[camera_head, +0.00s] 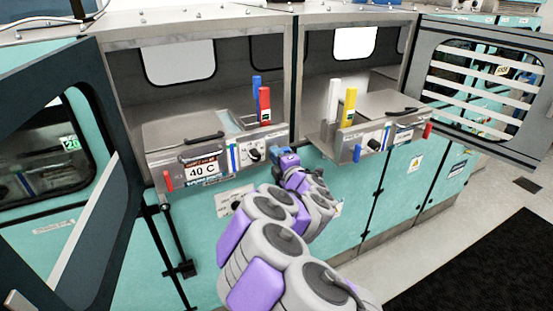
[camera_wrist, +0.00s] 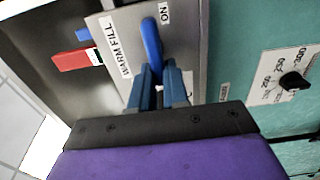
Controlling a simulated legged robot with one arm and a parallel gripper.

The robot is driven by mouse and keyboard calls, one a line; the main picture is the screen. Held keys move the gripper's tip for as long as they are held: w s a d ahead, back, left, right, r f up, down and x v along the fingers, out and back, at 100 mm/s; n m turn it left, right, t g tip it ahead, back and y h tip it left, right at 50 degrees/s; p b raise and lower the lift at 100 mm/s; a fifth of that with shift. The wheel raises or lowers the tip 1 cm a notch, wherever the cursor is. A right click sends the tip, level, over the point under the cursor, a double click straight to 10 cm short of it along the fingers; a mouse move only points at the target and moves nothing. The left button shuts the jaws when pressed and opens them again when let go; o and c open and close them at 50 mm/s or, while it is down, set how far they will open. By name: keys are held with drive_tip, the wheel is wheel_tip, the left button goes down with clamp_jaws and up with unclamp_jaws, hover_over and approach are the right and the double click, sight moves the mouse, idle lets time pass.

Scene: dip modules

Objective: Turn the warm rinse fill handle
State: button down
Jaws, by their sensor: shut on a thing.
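The warm fill handle (camera_wrist: 152,38) is a blue lever on a metal plate, between printed labels reading WARM FILL and ON in the wrist view. My gripper (camera_wrist: 159,88) has its blue fingers closed around the lower part of this lever. In the head view my gripper (camera_head: 284,156) is at the front of the left module, near its right end. There the fingers and arm hide the handle, so its turn angle is hard to judge.
The left module (camera_head: 205,165) has a 40 C display and a red handle (camera_head: 168,180). The right module (camera_head: 378,140) has a blue handle (camera_head: 356,153) at its left. Open doors stand at both sides. A black knob (camera_wrist: 291,81) is on the teal panel.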

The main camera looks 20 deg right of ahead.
drive_tip(key=shift+f, duration=0.3)
drive_tip(key=c, duration=1.2)
unclamp_jaws()
drive_tip(key=shift+a, duration=0.1)
drive_tip(key=shift+o, duration=0.4)
drive_tip(key=shift+r, duration=0.15)
